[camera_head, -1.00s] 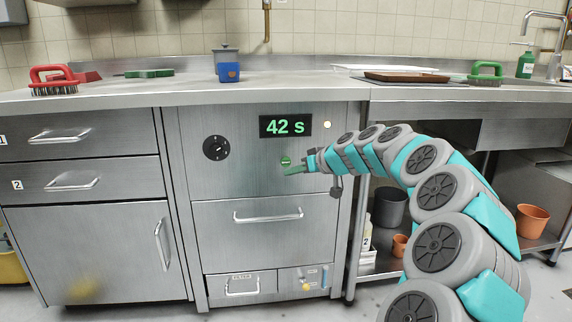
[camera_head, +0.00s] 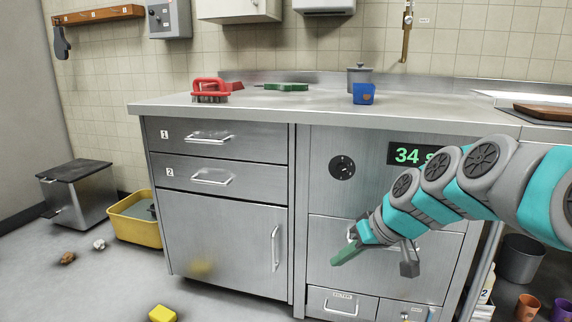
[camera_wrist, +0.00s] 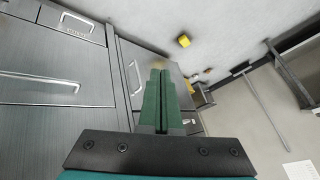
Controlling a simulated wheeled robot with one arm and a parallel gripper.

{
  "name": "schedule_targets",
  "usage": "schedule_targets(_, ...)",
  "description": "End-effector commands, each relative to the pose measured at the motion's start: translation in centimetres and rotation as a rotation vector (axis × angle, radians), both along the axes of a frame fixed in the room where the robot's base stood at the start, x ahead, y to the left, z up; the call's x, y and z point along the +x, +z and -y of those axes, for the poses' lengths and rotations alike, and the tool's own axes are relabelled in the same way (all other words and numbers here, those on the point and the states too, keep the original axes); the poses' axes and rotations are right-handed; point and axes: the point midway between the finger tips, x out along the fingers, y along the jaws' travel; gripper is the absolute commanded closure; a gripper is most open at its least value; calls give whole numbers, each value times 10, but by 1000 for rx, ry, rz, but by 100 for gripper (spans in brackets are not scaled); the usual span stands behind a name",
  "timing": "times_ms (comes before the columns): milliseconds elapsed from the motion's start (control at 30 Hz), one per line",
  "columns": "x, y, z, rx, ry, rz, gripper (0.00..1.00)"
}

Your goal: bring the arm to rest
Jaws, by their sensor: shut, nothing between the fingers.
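My gripper (camera_head: 347,256) is at the end of my arm, which reaches in from the right of the head view. It hangs in front of the steel oven front (camera_head: 330,195), pointing down and to the left. Its green fingers are together and hold nothing. In the wrist view the shut fingers (camera_wrist: 159,95) point past the cabinet fronts toward the floor. Whether the gripper touches the oven front cannot be told.
The counter (camera_head: 270,108) carries a red brush (camera_head: 210,88), a blue container (camera_head: 364,94) and a grey pot. A yellow tub (camera_head: 135,222) and a pedal bin (camera_head: 78,195) stand at left. A yellow block (camera_head: 162,313) lies on the open floor. The display (camera_head: 408,155) is partly hidden by my arm.

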Motion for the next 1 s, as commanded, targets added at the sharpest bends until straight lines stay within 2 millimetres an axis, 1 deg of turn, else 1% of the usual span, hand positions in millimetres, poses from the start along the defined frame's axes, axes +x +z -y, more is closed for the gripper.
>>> schedule_targets(33, -33, -2, -12, -37, 11, -65, 100)
schedule_targets(67, -50, -7, -17, -59, 11, -104, 100)
schedule_targets(100, -75, -14, -20, -91, 5, -156, 100)
schedule_targets(167, -110, -24, -21, -141, -14, -231, 100)
schedule_targets(200, -135, -31, -20, -176, -28, -282, 100)
schedule_targets(267, -170, -40, -15, -230, -61, -357, 100)
schedule_targets(300, -193, -47, -10, -264, -86, -402, 100)
schedule_targets(367, -223, -53, -1, -312, -130, -460, 100)
schedule_targets(400, -242, -58, 5, -341, -157, -500, 100)
schedule_targets(500, -278, -65, 19, -398, -220, -568, 100)
schedule_targets(600, -300, -70, 28, -433, -263, -611, 100)
schedule_targets(700, -308, -72, 32, -446, -283, -626, 100)
schedule_targets(1000, -309, -73, 32, -447, -285, -628, 100)
